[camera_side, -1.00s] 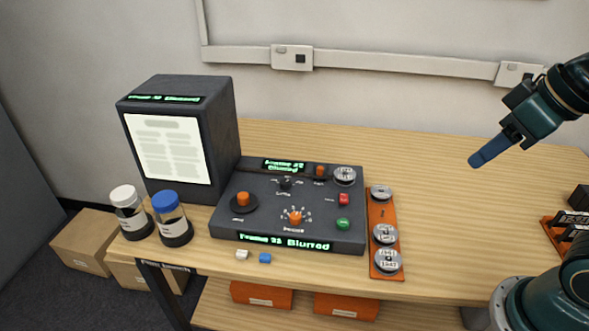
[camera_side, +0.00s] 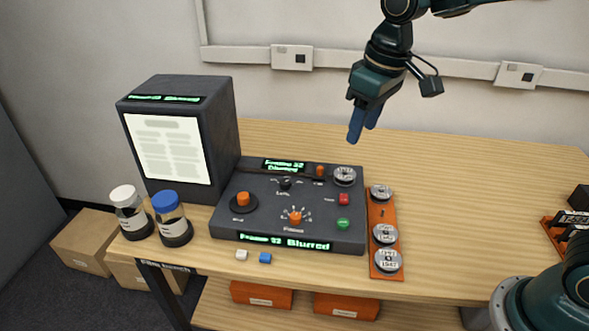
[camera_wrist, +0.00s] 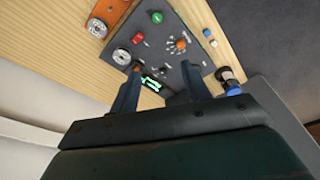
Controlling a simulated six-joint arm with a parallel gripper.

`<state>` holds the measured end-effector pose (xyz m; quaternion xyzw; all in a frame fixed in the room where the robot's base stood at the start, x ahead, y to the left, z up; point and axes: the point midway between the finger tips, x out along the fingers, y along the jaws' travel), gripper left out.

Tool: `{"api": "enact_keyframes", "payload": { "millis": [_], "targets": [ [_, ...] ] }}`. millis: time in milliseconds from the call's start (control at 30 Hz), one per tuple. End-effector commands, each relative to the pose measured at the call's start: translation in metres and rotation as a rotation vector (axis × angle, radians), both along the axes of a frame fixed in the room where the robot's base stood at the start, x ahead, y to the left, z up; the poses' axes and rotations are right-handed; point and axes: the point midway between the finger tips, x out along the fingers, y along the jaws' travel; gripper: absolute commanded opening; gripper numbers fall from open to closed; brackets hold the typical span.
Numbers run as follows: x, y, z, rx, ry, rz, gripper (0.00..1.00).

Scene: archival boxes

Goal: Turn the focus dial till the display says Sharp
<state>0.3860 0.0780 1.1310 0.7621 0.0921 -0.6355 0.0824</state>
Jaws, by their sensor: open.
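The dark control console (camera_side: 265,222) lies on the wooden bench. An orange knob with a ring of marks, the focus dial (camera_side: 295,217), sits near its front middle; it also shows in the wrist view (camera_wrist: 181,44). The front display (camera_side: 285,242) reads "Frame 32 Blurred" in green, and the rear display (camera_side: 284,166) also says Blurred. My gripper (camera_side: 357,138) hangs above and behind the console's back right, pointing down, empty and touching nothing. In the wrist view its two blue fingers (camera_wrist: 160,88) stand apart over the console.
A dark viewer with a lit page (camera_side: 168,148) stands left of the console. White-capped (camera_side: 131,212) and blue-capped (camera_side: 172,218) jars stand before it. An orange tray (camera_side: 386,235) of film reels lies right of the console. The bench right of the tray (camera_side: 470,210) is mostly clear.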

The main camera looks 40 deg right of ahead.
Motion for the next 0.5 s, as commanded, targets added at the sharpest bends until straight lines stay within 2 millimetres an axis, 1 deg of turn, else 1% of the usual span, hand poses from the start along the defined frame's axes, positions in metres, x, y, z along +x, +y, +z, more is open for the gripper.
{"api": "enact_keyframes", "payload": {
  "millis": [33,200,400,500],
  "targets": [
    [0.010,0.007,-0.008,-0.004,0.018,0.013,0.47],
    [0.039,0.027,-0.032,-0.016,0.066,0.052,0.47],
    [0.069,0.052,-0.067,-0.032,0.120,0.097,0.47],
    [0.080,0.063,-0.083,-0.038,0.142,0.117,0.47]
  ]
}}
